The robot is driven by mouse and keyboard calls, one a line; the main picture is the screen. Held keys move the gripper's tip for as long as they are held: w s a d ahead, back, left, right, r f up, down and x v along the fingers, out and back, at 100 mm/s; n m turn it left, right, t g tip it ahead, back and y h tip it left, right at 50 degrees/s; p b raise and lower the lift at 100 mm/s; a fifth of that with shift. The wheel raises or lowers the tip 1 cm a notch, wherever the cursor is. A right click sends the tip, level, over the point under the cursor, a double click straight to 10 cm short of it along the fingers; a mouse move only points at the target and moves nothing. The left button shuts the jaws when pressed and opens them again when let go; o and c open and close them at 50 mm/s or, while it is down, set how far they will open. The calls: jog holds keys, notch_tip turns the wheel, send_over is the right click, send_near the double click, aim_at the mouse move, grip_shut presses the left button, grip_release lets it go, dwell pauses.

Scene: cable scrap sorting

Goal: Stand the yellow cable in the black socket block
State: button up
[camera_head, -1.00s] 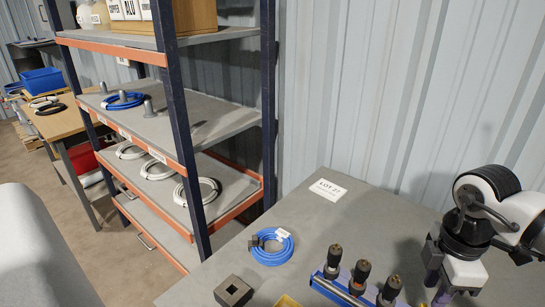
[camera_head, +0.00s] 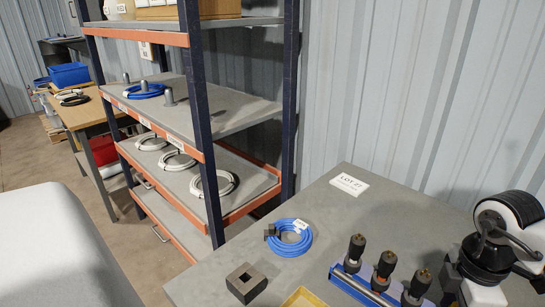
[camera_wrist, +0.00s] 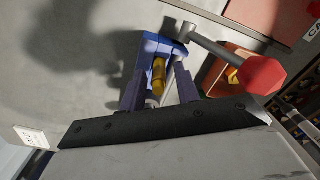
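The black socket block (camera_head: 246,284) sits on the grey table near its left edge in the head view, with a square hole in its top. My gripper (camera_wrist: 160,70) is open in the wrist view, its two fingers apart. A yellow cylindrical piece (camera_wrist: 158,72), perhaps the yellow cable, shows between the fingers, with gaps on both sides. A blue rack (camera_head: 362,287) holds several upright black-topped pieces, beside my arm in the head view. I cannot make out a yellow cable in that view.
A coiled blue cable (camera_head: 288,238) lies behind the block. A yellow tray (camera_head: 304,298) is at the bottom edge. A white LOT 27 card (camera_head: 349,184) lies at the back. A red-headed tool (camera_wrist: 262,75) is right of the fingers. Shelves (camera_head: 190,110) stand left of the table.

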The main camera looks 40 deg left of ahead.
jog(key=shift+c, duration=0.4)
grip_shut()
jog(key=shift+r+p, duration=1.05)
jog(key=shift+r, duration=1.5)
jog(key=shift+s, duration=0.15)
